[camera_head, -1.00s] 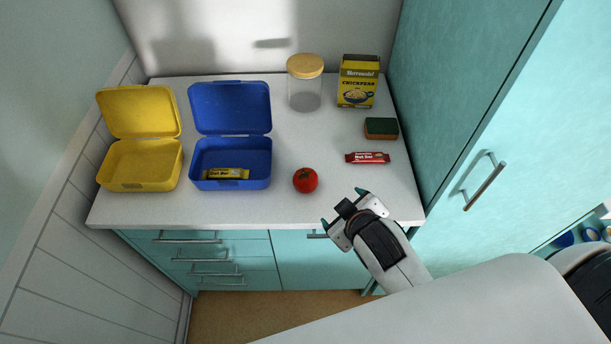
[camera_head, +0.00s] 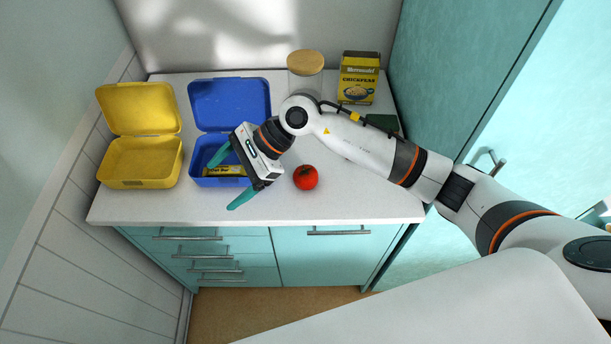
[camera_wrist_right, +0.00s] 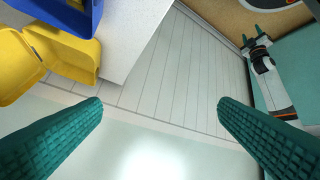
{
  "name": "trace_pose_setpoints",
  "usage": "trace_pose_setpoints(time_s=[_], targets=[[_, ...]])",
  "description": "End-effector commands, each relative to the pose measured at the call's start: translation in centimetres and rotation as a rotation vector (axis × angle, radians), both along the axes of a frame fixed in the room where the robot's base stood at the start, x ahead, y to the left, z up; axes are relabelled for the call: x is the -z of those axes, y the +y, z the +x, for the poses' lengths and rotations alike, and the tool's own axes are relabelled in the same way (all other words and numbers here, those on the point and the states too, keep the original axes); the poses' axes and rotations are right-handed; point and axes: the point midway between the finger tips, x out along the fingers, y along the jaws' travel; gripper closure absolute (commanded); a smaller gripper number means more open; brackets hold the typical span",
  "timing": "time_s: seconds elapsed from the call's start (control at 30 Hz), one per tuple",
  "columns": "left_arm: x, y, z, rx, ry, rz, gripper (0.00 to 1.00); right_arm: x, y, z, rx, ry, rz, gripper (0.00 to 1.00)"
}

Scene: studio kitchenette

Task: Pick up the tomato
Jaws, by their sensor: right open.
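The red tomato (camera_head: 306,178) sits on the white counter, right of the blue lunchbox, in the head view. My right gripper (camera_head: 227,180) is open and empty, with its teal fingers pointing left over the front of the blue lunchbox. It is left of the tomato and faces away from it, and my right forearm passes just behind and above the tomato. In the right wrist view the open fingers (camera_wrist_right: 160,118) have nothing between them, and the tomato is out of view. My left gripper (camera_wrist_right: 251,35) shows small at the top right there, its fingers apart.
The open blue lunchbox (camera_head: 232,97) holds a yellow bar (camera_head: 226,169). An open yellow lunchbox (camera_head: 138,110) stands to its left. A jar (camera_head: 305,62) and a chickpeas box (camera_head: 359,80) stand at the back. My arm mostly hides the sponge (camera_head: 383,122). The counter's front strip is clear.

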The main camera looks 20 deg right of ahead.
Motion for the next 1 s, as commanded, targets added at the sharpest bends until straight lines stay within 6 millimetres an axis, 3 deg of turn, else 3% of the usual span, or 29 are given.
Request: trace_pose_setpoints(time_s=[0.1, 0.2, 0.33, 0.47, 0.8, 1.0], targets=[[0.0, 0.0, 0.0, 0.000, 0.000, 0.000, 0.49, 2.8, -7.0, 3.0, -0.115, -0.111, -0.400, 0.17], [0.0, 0.0, 0.0, 0.000, 0.000, 0.000, 0.49, 3.2, -12.3, 4.7, -0.174, -0.139, -0.651, 0.17], [0.0, 0.0, 0.0, 0.000, 0.000, 0.000, 0.49, 2.7, -16.5, 5.8, -0.206, -0.135, -0.839, 0.17], [0.3, 0.0, 0.0, 0.000, 0.000, 0.000, 0.49, 3.1, -17.7, 6.0, -0.218, -0.128, -0.895, 0.17], [2.4, 0.0, 0.0, 0.000, 0.000, 0.000, 0.49, 8.2, -17.1, 5.5, -0.230, -0.132, -0.889, 0.17], [2.8, 0.0, 0.0, 0.000, 0.000, 0.000, 0.49, 9.6, -16.9, 5.4, -0.234, -0.135, -0.889, 0.17]])
